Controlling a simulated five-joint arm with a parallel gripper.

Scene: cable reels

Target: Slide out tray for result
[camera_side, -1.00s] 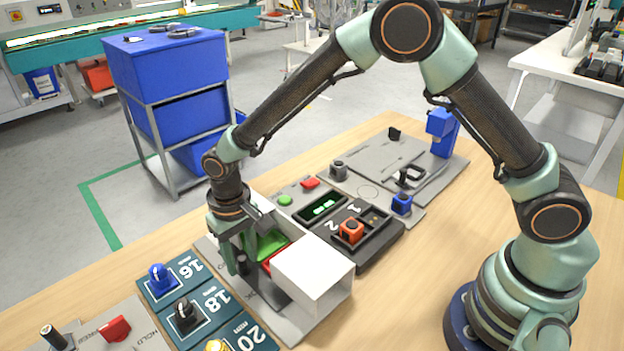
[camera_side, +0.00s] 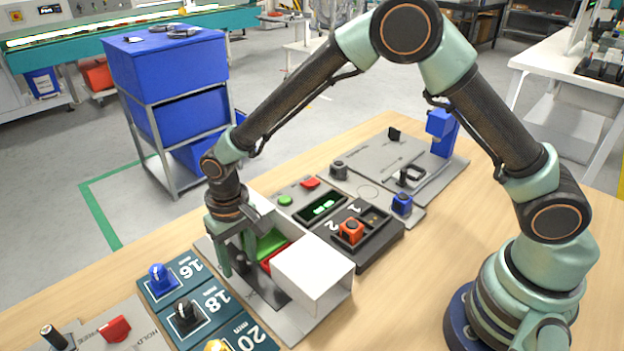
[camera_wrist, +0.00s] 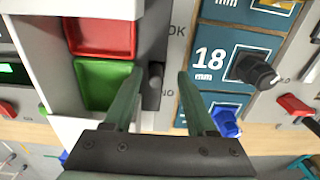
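A white box unit (camera_side: 312,270) holds a green tray (camera_side: 270,243) and a red tray. The wrist view shows the red tray (camera_wrist: 103,36) above the green tray (camera_wrist: 103,84), both in the white housing. My gripper (camera_side: 238,272) points down at the left side of this unit. In the wrist view my gripper (camera_wrist: 160,74) is open, its two fingers well apart. A dark upright post (camera_wrist: 153,88) stands between the fingers, closer to the left one, beside OK and NO lettering. I cannot tell whether a finger touches it.
A panel with blue and black knobs marked 16, 18 and 20 (camera_side: 205,308) lies left of the unit. A red lever (camera_side: 115,328) is at the lower left. A dark block with an orange-red part (camera_side: 351,231) sits on the right. Bare table (camera_side: 420,290) lies toward my base.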

